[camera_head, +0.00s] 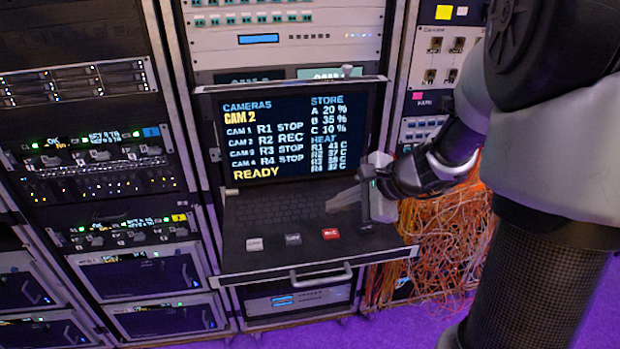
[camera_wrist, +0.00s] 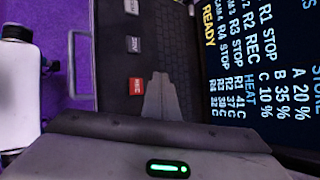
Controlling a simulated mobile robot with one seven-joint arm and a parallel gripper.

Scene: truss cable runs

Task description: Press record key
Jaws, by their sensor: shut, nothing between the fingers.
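The red record key (camera_head: 331,234) sits at the right end of a row of keys on the front of the pull-out keyboard tray (camera_head: 300,262). In the wrist view the red key (camera_wrist: 136,88) shows just left of my fingertips. My gripper (camera_head: 334,203) is shut and empty, above the tray and slightly behind the red key; its fingers also show in the wrist view (camera_wrist: 158,77). A gap appears between fingers and key, though its height is hard to tell. The screen (camera_head: 290,135) reads CAM 2 and READY, with CAM 2 listed as R2 REC.
A white key (camera_head: 254,244) and a grey key (camera_head: 293,239) stand left of the red one. The dark keyboard (camera_head: 280,208) lies behind them. A handle (camera_head: 320,277) juts from the tray front. Orange cables (camera_head: 450,235) hang at right. Racks (camera_head: 90,130) stand at left.

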